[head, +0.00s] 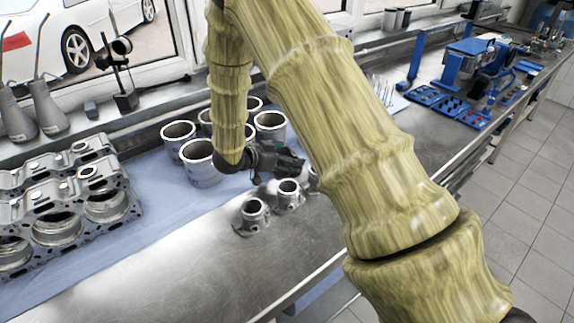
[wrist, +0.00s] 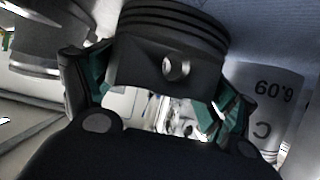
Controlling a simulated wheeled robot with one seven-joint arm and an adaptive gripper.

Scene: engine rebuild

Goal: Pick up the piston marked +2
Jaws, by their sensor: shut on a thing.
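My gripper (head: 277,160) is low over the bench, between a group of liners and a row of pistons. In the wrist view, a dark grey piston (wrist: 170,45) with ring grooves and a round pin hole sits between the two fingers (wrist: 160,100). The teal pads close on it from both sides. No +2 mark shows on its visible side. In the head view I cannot make out the held piston against the dark gripper. Other pistons, one in front (head: 254,213) and one behind it (head: 289,192), stand on the bench; a third is partly hidden by my arm.
Several metal cylinder liners (head: 202,165) stand close to my gripper on the blue mat (head: 160,205). One with printed marks (wrist: 265,95) is close by in the wrist view. An engine block (head: 60,225) lies at left. The front bench (head: 190,280) is clear.

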